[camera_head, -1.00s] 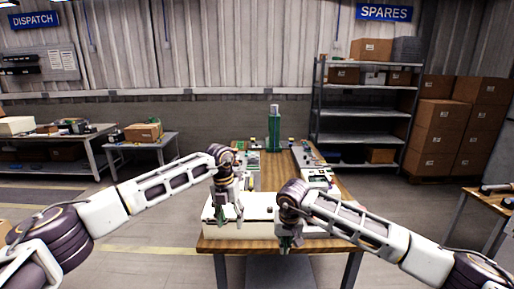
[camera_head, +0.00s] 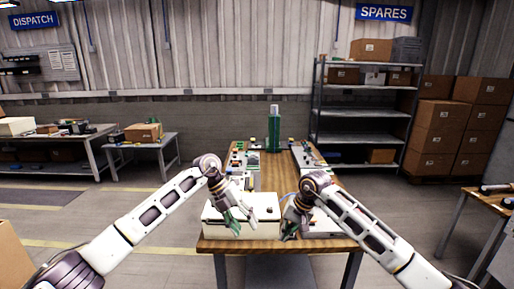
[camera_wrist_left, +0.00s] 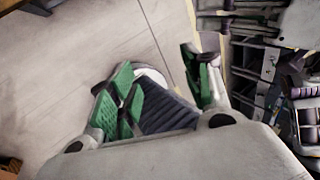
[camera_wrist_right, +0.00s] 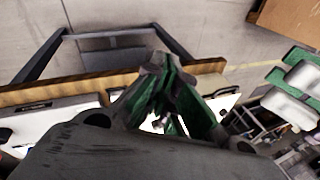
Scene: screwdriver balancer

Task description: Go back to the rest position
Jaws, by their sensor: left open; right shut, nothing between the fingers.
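My left gripper (camera_head: 231,224) is open and empty. In the head view it hangs in front of the left white box at the near edge of the workbench; its green pads also show in the left wrist view (camera_wrist_left: 160,92). My right gripper (camera_head: 287,235) is shut and empty, with its tips near the front edge of the bench to the right of that box. Its green fingers come together in the right wrist view (camera_wrist_right: 160,75). Both arms are bent, with the grippers pointing down.
The wooden workbench (camera_head: 225,246) carries a white box (camera_head: 262,205) at the front, and a green upright device (camera_head: 274,130) at the back. Small parts line both sides. A shelf rack (camera_head: 365,115) and stacked cartons (camera_head: 440,135) stand behind right. Floor left of the bench is clear.

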